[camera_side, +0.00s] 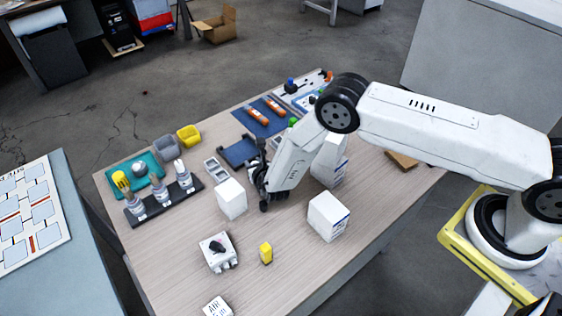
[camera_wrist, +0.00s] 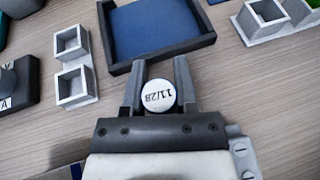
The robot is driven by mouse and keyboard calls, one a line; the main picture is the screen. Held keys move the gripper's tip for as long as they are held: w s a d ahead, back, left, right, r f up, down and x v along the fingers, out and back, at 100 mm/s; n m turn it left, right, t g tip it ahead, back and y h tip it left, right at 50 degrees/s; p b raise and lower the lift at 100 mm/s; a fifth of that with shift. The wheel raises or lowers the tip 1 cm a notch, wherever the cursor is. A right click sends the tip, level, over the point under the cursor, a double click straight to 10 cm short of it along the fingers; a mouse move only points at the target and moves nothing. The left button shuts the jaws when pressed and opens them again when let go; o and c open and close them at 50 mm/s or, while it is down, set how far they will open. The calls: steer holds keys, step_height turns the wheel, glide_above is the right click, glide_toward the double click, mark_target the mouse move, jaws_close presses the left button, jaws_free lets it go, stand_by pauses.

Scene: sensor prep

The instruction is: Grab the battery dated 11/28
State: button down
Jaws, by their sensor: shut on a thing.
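In the wrist view, my gripper (camera_wrist: 160,90) is shut on a round, white-topped battery (camera_wrist: 159,95) marked 11/28. The battery sits between the two fingers, its printed end facing the camera. In the side view, my gripper (camera_side: 262,192) is at the middle of the table, just below the blue tray; the battery cannot be made out there. Whether the battery is clear of the table I cannot tell.
A dark-framed blue tray (camera_wrist: 204,41) lies just beyond my fingers. Grey square holders (camera_wrist: 76,87) stand to the left. In the side view, white boxes (camera_side: 231,199) and (camera_side: 328,216) stand close by.

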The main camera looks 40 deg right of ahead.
steer(key=shift+r, duration=0.2)
steer(key=shift+r, duration=0.8)
steer(key=s+d+r, duration=0.2)
steer(key=s+r, duration=0.9)
steer(key=s, duration=0.2)
steer(key=shift+s+d, duration=0.25)
steer(key=shift+s, duration=0.15)
steer(key=shift+r, duration=0.1)
